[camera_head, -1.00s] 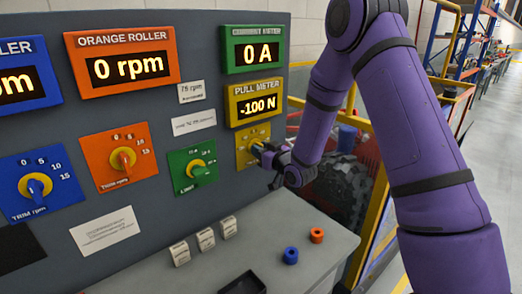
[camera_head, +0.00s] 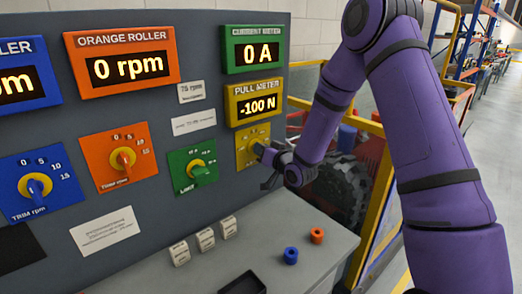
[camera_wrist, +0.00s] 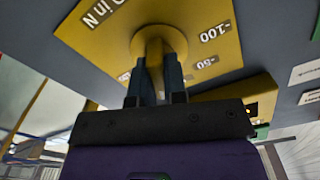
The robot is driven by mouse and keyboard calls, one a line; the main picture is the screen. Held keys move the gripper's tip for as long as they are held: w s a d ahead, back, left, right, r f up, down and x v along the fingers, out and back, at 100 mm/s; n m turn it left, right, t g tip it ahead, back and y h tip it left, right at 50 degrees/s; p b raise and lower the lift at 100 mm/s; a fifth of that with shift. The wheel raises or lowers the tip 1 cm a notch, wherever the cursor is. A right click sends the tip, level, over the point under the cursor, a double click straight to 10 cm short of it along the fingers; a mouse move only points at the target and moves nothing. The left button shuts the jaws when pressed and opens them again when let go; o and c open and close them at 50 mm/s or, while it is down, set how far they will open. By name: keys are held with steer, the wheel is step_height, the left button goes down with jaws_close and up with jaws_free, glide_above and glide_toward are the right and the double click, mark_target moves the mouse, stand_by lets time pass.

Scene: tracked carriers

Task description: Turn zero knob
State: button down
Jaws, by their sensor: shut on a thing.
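The zero knob sits on the yellow plate (camera_head: 244,154) below the pull meter (camera_head: 254,102), which reads -100 N. In the wrist view the yellow knob (camera_wrist: 154,40) stands out from its plate (camera_wrist: 205,22), near scale marks reading -50 and -100. My gripper (camera_wrist: 154,78) is shut on the knob, one finger on each side of it. In the head view my gripper (camera_head: 262,151) reaches the plate from the right and hides most of the knob.

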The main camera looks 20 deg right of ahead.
steer(key=m, duration=0.5)
steer(key=shift+d+m, duration=0.15)
steer(key=shift+m, duration=0.15)
steer(key=m, duration=0.5)
steer(key=shift+f+m, duration=0.15)
steer(key=shift+m, duration=0.15)
steer(key=c, duration=1.2)
jaws_free()
steer(key=shift+o, duration=0.2)
steer(key=v, duration=1)
steer(key=shift+s+d, duration=0.15)
steer(key=shift+s, duration=0.15)
steer(key=shift+f, duration=0.1)
